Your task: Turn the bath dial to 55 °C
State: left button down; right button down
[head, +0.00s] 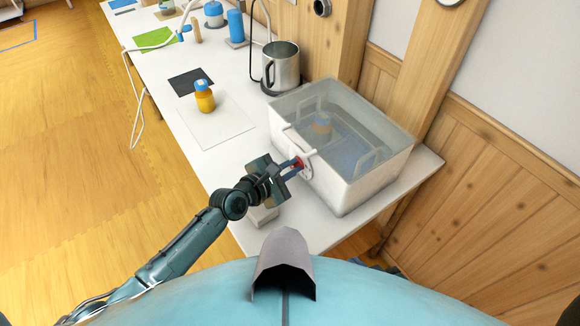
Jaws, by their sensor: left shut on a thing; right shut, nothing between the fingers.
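The bath (348,192) is a white, open-topped tub near the right end of the white table. Its dial (298,163) shows as a small red part on a white round plate (307,171) on the tub's left-facing wall. My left gripper (294,170) reaches in from the lower left and is shut on the dial. The fingers cover part of the dial, and its scale marks are too small to read. My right gripper is not in view.
A jar (322,125) and a handled rack (372,160) sit inside the bath. An amber jar with a blue lid (204,97) stands on a white sheet (227,127). A steel jug (282,66) stands behind the bath. A pale container (262,216) is partly hidden below my gripper.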

pick_arm(q)
jog(key=c, duration=1.5)
grip_release()
jog(key=p+v, duration=0.1)
jog(key=v, duration=1.2)
